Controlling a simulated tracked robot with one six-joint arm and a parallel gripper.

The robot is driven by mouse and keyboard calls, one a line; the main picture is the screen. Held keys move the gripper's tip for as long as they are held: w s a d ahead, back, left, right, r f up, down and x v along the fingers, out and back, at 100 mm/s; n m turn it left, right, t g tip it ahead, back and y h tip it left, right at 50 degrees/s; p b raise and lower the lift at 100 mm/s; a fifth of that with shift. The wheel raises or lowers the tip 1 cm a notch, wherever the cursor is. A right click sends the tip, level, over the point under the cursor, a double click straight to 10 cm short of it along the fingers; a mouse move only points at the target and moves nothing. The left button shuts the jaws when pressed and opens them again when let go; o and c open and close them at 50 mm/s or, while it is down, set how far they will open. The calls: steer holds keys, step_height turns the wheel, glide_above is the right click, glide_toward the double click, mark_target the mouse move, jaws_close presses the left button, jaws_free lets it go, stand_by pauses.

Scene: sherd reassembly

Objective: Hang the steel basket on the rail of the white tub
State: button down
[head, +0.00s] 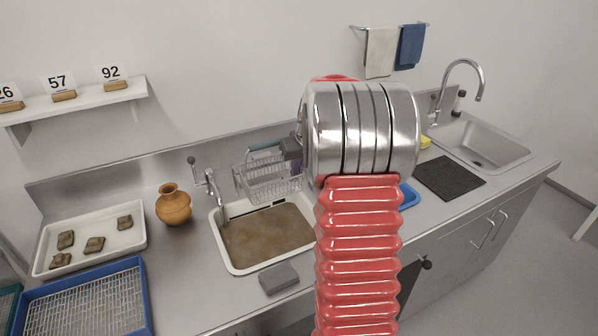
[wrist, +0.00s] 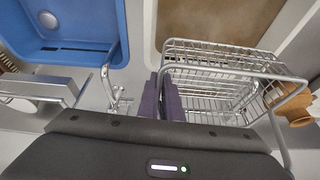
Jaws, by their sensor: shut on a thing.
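The steel basket (head: 268,178) is a wire basket at the back edge of the white tub (head: 228,264), which holds brown water. In the wrist view the basket (wrist: 215,82) is right of my fingers, with its wire handle loop reaching to the right. The tub's white rim (wrist: 149,45) and brown water show at the top there. My arm hides the tub's right side in the head view. I cannot tell whether the basket touches the rail.
A white tray (head: 140,238) with several sherds and a blue crate (head: 147,300) are farther left. A grey block (head: 279,278) lies in front. A blue tub (wrist: 100,25) is partly hidden behind my arm.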

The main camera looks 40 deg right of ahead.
steer(key=shift+f, duration=1.4)
steer(key=c, duration=1.9)
jaws_free()
steer(key=shift+f, duration=0.1)
steer(key=v, duration=1.4)
steer(key=shift+s+f, duration=0.1)
steer(key=shift+m, duration=0.3)
